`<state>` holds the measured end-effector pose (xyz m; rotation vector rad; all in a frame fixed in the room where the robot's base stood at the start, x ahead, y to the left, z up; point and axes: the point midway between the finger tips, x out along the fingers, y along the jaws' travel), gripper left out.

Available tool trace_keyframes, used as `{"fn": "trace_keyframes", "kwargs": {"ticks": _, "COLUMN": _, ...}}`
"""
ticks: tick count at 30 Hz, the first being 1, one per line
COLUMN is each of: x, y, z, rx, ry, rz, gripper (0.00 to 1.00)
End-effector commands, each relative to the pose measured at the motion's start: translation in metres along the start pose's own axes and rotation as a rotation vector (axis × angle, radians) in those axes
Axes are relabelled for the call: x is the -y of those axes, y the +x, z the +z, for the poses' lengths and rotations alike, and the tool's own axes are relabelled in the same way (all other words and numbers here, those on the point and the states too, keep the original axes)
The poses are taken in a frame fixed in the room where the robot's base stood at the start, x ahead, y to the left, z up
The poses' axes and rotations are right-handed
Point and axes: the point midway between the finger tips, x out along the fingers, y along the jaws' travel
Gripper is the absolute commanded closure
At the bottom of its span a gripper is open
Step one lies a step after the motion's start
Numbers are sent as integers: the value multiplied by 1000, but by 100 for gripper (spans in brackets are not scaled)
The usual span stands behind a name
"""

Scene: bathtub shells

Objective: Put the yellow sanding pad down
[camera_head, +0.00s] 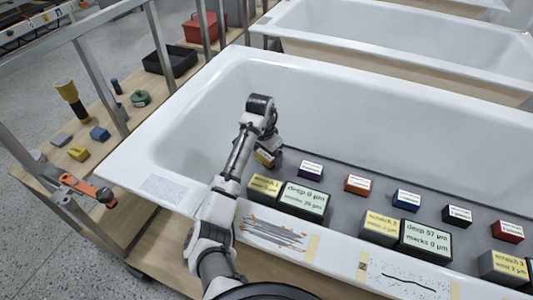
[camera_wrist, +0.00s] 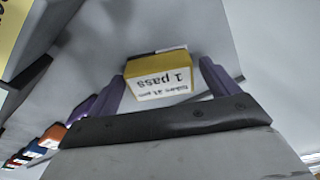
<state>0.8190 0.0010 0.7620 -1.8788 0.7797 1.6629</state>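The yellow sanding pad (camera_wrist: 158,68), a small block with a white label reading "1 pass", is between the purple fingers of my gripper (camera_wrist: 162,75) in the wrist view. A narrow gap shows between the pad and the right finger; the left finger is at or very near its side. The fingers look open around it. In the head view my gripper (camera_head: 270,158) reaches down into the near bathtub (camera_head: 215,105), and the yellow pad (camera_head: 263,158) shows low beside it, at the left end of a row of pads. Whether its underside touches the surface is hidden.
Purple (camera_head: 310,170), orange (camera_head: 357,185), blue (camera_head: 406,200), black (camera_head: 457,216) and red (camera_head: 507,231) labelled blocks run rightward. Larger signs, including "deep 0 µm" (camera_head: 303,199), stand in front. A side bench (camera_head: 105,140) holds tools at left.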

Motion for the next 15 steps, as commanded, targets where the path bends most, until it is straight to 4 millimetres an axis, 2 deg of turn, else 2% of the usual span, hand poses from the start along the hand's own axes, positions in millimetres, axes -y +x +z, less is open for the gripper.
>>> {"fn": "trace_keyframes", "kwargs": {"ticks": 8, "x": 0, "y": -5, "z": 0, "rx": 0, "ry": 0, "rz": -1, "gripper": 13}}
{"fn": "trace_keyframes", "kwargs": {"ticks": 15, "x": 0, "y": -34, "z": -1, "rx": 0, "ry": -1, "rz": 1, "gripper": 13}}
